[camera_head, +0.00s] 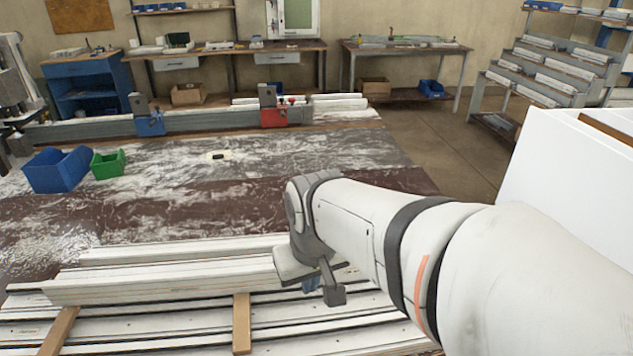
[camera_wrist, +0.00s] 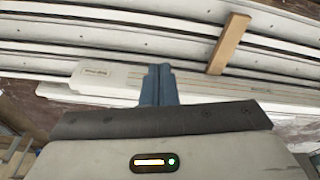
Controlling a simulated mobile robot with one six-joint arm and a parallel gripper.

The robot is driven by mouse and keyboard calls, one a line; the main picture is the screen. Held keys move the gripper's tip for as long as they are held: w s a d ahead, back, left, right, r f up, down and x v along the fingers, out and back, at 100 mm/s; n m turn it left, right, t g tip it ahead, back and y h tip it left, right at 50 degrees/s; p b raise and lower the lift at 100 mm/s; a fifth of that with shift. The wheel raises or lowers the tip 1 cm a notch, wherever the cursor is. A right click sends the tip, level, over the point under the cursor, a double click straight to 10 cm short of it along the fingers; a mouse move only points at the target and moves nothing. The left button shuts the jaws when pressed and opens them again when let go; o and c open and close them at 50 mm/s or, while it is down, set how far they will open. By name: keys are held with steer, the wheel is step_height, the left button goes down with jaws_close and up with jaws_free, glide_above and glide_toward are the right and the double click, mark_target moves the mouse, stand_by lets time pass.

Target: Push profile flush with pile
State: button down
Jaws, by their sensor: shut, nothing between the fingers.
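The pile of long white profiles (camera_head: 120,332) lies on the table at the lower left of the head view. A white profile (camera_head: 170,284) lies on top of it, and its right end is hidden behind my gripper (camera_head: 312,284). In the wrist view, a pale profile end with a small label (camera_wrist: 97,76) shows just left of my gripper's blue fingers (camera_wrist: 159,70). The fingers are together and empty. They are close beside that profile; I cannot tell whether they touch it. More of the pile (camera_wrist: 110,38) runs across the top of the wrist view.
Wooden spacers (camera_head: 242,322) lie between the pile's layers; one also shows in the wrist view (camera_wrist: 229,42). A blue bin (camera_head: 58,170) and a green bin (camera_head: 108,163) stand on the table. A clamp rail with a red clamp (camera_head: 274,117) runs behind. The middle tabletop is mostly clear.

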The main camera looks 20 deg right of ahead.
steer(key=w+d+f+m+g+p, duration=0.15)
steer(key=w+d, duration=0.25)
steer(key=d, duration=0.7)
steer(key=w+d+f+m+g+p, duration=0.1)
steer(key=w+d+m, duration=0.15)
steer(key=d, duration=0.85)
steer(key=shift+n, duration=0.6)
steer(key=shift+w+a+f+b, duration=0.1)
steer(key=shift+w+f+b, duration=0.1)
steer(key=shift+f+b, duration=1.25)
steer(key=shift+w+a+f+b, duration=0.1)
steer(key=shift+w+f+b, duration=0.1)
steer(key=shift+f+b, duration=1.25)
steer(key=shift+w+a+f, duration=0.1)
steer(key=shift+w+a, duration=0.8)
steer(key=shift+a, duration=2.2)
steer(key=shift+w+a+f, duration=0.1)
steer(key=shift+w+a, duration=0.85)
steer(key=shift+a, duration=2.15)
steer(key=shift+w+a, duration=0.9)
steer(key=shift+a, duration=2.2)
steer(key=shift+w+a+p, duration=0.15)
steer(key=shift+a+p, duration=0.15)
steer(key=shift+a, duration=0.2)
steer(key=shift+d, duration=0.1)
steer(key=shift+s+d, duration=0.2)
steer(key=shift+d, duration=0.45)
step_height(320, 180, up, 7)
steer(key=p, duration=0.5)
